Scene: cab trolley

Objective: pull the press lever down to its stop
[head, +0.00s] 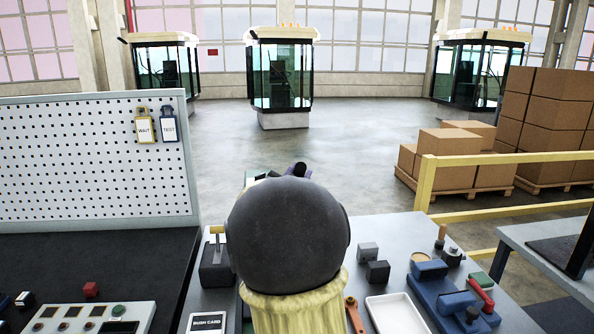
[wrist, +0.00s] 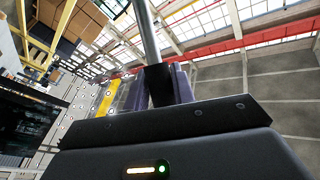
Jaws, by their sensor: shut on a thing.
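The press lever shows in the wrist view as a grey metal rod (wrist: 147,32) with a black grip at its near end. My gripper (wrist: 157,88) has its purple fingers on both sides of that black grip and is shut on it. The rod runs up and away from the fingers in that view. In the head view my dark round arm joint and pale yellow link cover the middle of the bench. They hide the press body and most of the lever there. Only a small dark and purple part shows above the joint. How far the lever is down cannot be told.
On the grey bench are a lever box (head: 215,265) with a yellow handle, dark blocks (head: 377,271), a white tray (head: 397,315) and a blue tool (head: 440,292). A pegboard (head: 90,160) stands left. A yellow rail (head: 510,157) and cartons (head: 445,150) are behind at right.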

